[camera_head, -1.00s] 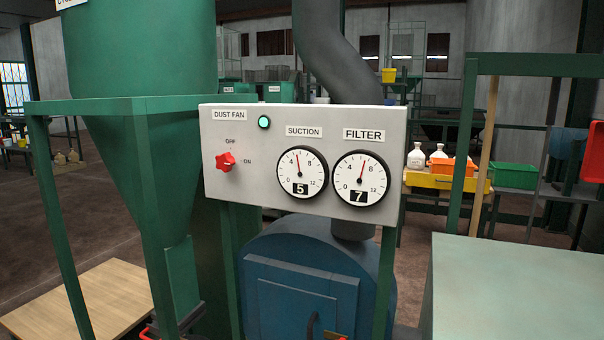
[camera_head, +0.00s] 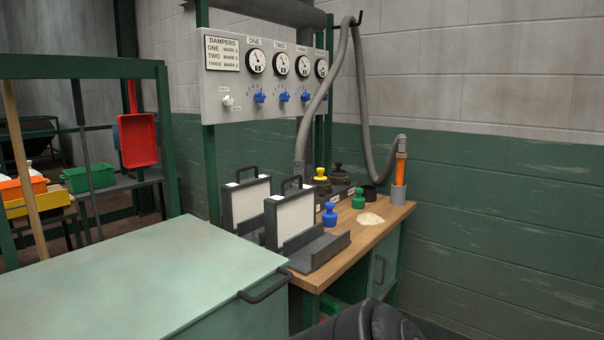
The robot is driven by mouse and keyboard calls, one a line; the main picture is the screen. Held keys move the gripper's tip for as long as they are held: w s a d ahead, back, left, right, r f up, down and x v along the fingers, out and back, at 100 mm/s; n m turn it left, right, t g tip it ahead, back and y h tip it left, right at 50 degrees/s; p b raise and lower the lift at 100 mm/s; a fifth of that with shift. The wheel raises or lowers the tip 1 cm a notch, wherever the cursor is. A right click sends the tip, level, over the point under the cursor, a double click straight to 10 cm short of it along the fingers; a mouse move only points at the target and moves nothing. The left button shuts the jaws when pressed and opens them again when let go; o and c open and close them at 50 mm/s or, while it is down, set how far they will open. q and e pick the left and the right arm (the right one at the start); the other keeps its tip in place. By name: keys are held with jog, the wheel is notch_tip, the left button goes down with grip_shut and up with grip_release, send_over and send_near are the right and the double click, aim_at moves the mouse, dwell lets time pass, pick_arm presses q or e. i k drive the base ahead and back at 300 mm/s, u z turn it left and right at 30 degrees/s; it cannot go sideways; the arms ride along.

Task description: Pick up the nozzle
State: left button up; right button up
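The nozzle (camera_head: 401,160) appears to be the orange piece at the end of a grey hose (camera_head: 364,110). It stands upright in a grey cup-like holder (camera_head: 398,194) at the far right corner of a wooden-topped bench (camera_head: 345,258). The hose loops over a hook on the wall and comes down to the nozzle's top. Neither of my grippers shows. A dark rounded part, seemingly my arm, shows at the bottom edge, well short of the nozzle.
The bench also holds two framed white panels (camera_head: 245,205), blue (camera_head: 329,215) and green (camera_head: 358,199) knobbed pieces and a pale powder heap (camera_head: 370,219). A damper panel (camera_head: 232,100) stands behind. A green cabinet (camera_head: 170,270) fills the front left.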

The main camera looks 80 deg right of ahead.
aim_at(401, 156)
jog(key=z, duration=3.55)
jog(key=i, duration=0.5)
jog(key=z, duration=0.8)
jog(key=i, duration=1.55)
jog(key=u, duration=0.1)
